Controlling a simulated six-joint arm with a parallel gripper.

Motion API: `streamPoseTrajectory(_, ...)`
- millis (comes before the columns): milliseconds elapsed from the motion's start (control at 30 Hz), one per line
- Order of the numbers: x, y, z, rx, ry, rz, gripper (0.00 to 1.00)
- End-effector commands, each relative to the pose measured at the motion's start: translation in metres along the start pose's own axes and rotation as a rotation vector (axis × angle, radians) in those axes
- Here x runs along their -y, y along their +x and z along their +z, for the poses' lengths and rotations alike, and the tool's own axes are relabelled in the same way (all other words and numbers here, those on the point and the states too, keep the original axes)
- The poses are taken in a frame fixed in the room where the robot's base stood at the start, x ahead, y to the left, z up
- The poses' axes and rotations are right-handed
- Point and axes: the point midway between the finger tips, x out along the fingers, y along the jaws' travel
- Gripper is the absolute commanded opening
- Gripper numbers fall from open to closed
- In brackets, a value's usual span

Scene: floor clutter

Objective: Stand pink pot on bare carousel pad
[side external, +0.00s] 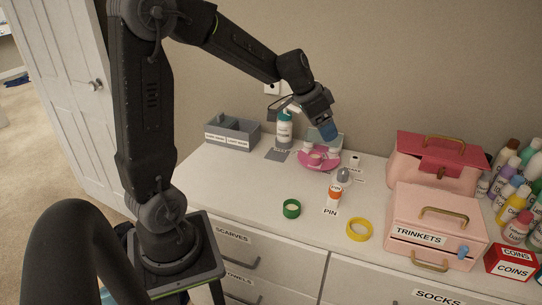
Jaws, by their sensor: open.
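A pink carousel (318,164) lies on the white dresser top, with small pale objects on it that are too small to make out. I cannot pick out the pink pot for certain, nor tell which carousel pad is bare. My gripper (328,131) has blue fingertips and points down just above the back of the carousel. It is open. It partly hides what is behind and under it, and I see nothing clearly held in it.
A teal-and-white bottle (284,128) stands left of the carousel, near a grey box (233,132). In front are a small grey bottle (343,175), an orange-topped bottle (333,194), a green ring (291,209) and a yellow ring (359,230). Pink boxes (437,218) and several bottles crowd the right.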

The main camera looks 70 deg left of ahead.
Motion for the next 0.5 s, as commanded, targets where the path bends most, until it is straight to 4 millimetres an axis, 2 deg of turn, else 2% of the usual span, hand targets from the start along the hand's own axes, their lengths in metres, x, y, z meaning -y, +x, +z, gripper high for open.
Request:
streamPoseTrajectory(33, -0.031, -0.018, 0.003, 0.002, 0.008, -0.003, 0.77)
streamPoseTrajectory(200, -0.109, -0.062, 0.037, 0.020, -0.026, -0.031, 0.77)
streamPoseTrajectory(333, -0.149, -0.086, 0.075, 0.018, -0.065, -0.069, 0.77)
streamPoseTrajectory(500, -0.174, -0.103, 0.117, -0.004, -0.119, -0.117, 0.77)
